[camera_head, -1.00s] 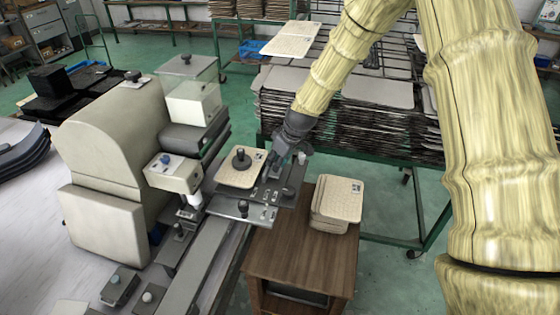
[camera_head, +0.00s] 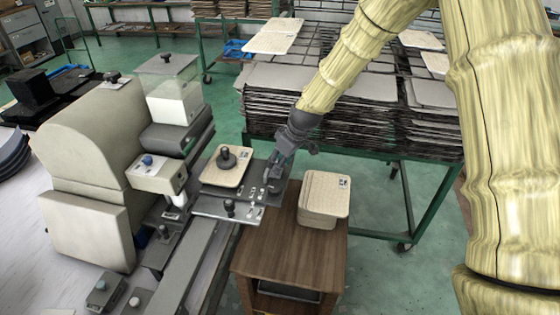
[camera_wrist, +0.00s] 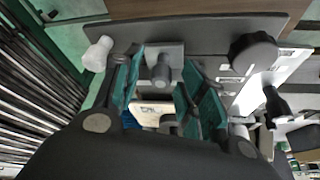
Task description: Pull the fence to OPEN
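The fence, as best I can tell, is the small grey block with a round knob (camera_wrist: 162,72) in the wrist view. It sits on the dark fixture plate (camera_head: 212,206) beside the machine. My gripper (camera_head: 273,186) points down over the right end of this plate. In the wrist view, the teal finger pads of my gripper (camera_wrist: 165,98) are apart, one on each side of the knob. I cannot tell whether they touch it. The lettering on the plate's small labels (camera_head: 252,196) is too small to read.
A beige panel (camera_head: 212,175) with a black knob lies left of my gripper. The beige machine (camera_head: 85,145) stands further left. A stack of panels (camera_head: 325,195) on a wooden stand (camera_head: 295,250) is close on the right. A green-framed rack (camera_head: 420,205) stands behind.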

